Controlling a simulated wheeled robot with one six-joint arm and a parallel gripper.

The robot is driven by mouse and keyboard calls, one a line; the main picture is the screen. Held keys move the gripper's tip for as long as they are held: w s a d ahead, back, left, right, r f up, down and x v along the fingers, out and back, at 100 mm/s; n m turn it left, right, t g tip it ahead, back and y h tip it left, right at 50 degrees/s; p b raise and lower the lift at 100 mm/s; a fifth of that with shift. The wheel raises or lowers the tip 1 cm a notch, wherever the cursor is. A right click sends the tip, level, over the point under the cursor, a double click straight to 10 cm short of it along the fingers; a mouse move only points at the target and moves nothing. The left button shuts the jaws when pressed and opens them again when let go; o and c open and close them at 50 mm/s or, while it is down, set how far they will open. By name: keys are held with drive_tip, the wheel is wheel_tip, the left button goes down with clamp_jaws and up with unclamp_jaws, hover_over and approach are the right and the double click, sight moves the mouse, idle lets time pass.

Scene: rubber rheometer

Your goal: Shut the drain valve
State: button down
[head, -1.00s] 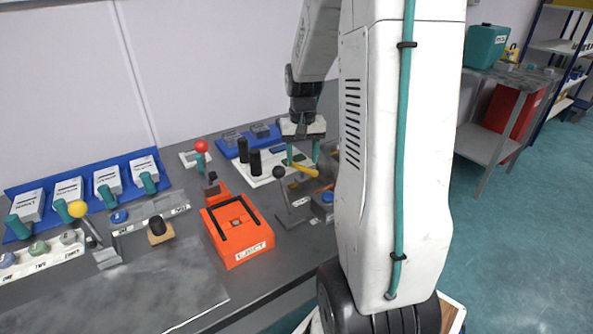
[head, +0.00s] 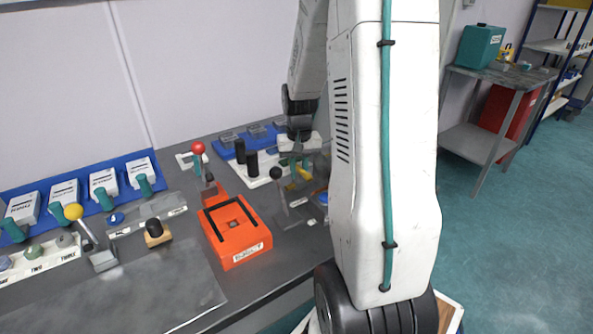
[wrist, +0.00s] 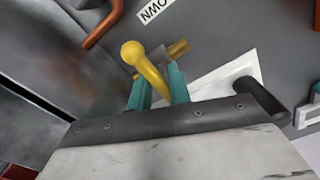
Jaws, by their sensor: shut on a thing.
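The drain valve's yellow handle (wrist: 155,75), with a round knob end, shows in the wrist view between my gripper's two teal fingers (wrist: 160,92). My gripper is shut on it. The handle slants from the knob down between the fingers, and a dull brass-coloured valve part (wrist: 177,49) lies just beyond. In the head view my gripper (head: 298,164) is low over the back right of the bench, and only a bit of the yellow handle (head: 304,173) shows. My arm hides much of the valve there.
A black-knobbed lever (head: 277,175) stands just left of my gripper. Two black posts (head: 251,162) rise from a white plate behind it. An orange unit (head: 236,238) and a red-knobbed lever (head: 198,150) are farther left. A copper-coloured pipe (wrist: 102,27) is close in the wrist view.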

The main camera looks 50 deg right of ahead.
sight(299, 167)
drive_tip(key=c, duration=2)
unclamp_jaws()
drive_tip(key=m, duration=0.4)
drive_tip(key=shift+m, duration=0.3)
drive_tip(key=o, duration=0.9)
drive_tip(key=shift+a, duration=0.1)
drive_tip(key=shift+o, duration=0.2)
wheel_tip(299, 167, up, 8)
drive_tip(key=shift+f, duration=0.1)
